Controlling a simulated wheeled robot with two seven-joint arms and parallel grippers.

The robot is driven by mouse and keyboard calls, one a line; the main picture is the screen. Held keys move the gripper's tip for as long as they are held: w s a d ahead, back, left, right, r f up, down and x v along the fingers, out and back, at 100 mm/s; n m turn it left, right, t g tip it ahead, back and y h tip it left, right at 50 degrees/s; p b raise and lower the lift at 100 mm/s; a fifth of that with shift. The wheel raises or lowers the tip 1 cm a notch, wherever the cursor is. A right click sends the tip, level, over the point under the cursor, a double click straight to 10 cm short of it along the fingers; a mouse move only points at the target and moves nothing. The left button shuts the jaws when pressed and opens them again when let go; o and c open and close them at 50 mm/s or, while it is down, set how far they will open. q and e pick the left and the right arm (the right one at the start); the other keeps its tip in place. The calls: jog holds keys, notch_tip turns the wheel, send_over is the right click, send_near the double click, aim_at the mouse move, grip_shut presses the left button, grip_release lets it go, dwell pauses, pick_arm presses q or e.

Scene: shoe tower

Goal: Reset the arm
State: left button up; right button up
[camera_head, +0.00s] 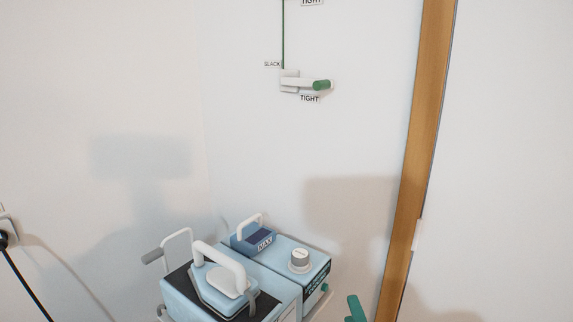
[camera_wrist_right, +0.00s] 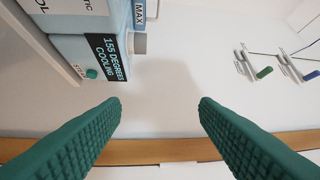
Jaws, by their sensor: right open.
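My right gripper (camera_wrist_right: 160,104) is open, with two green ridged fingers apart and nothing visible between them in the right wrist view. In the head view only a green part of it (camera_head: 355,308) shows at the bottom edge, right of the light blue machine. The machine's side, with a black label reading "155 degrees cooling" (camera_wrist_right: 108,57) and a green knob (camera_wrist_right: 91,73), is ahead of the left finger in the wrist view, apart from it. My left gripper is not in view.
The light blue machine (camera_head: 286,280) carries a grey dial (camera_head: 299,260), a "MAX" block (camera_head: 254,238) and a white-handled iron-like piece (camera_head: 222,280). A green-tipped lever (camera_head: 320,85) is on the wall between "SLACK" and "TIGHT". A wooden strip (camera_head: 418,160) runs up the wall at right.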

jog(key=s+d+f+m+g+h, duration=0.4)
jog(key=s+d+f+m+g, duration=0.4)
jog(key=s+f+m, duration=0.35)
jog(key=s+f+m+g+y, duration=0.1)
jog(key=s+f+m+g, duration=0.25)
jog(key=s, duration=0.35)
jog(key=s+f+m+g+y, duration=0.1)
jog(key=s+f+m+g, duration=0.2)
jog(key=s, duration=0.5)
notch_tip(320, 180, down, 27)
jog(key=s+g, duration=0.1)
jog(key=g, duration=0.1)
jog(key=s+d+f+g, duration=0.1)
jog(key=s+d+f, duration=0.1)
jog(key=s+f, duration=1.2)
jog(key=shift+s+d+n, duration=0.25)
jog(key=shift+s+n, duration=0.15)
jog(key=shift+s, duration=0.55)
jog(key=shift+f+g, duration=0.1)
jog(key=shift+g, duration=0.15)
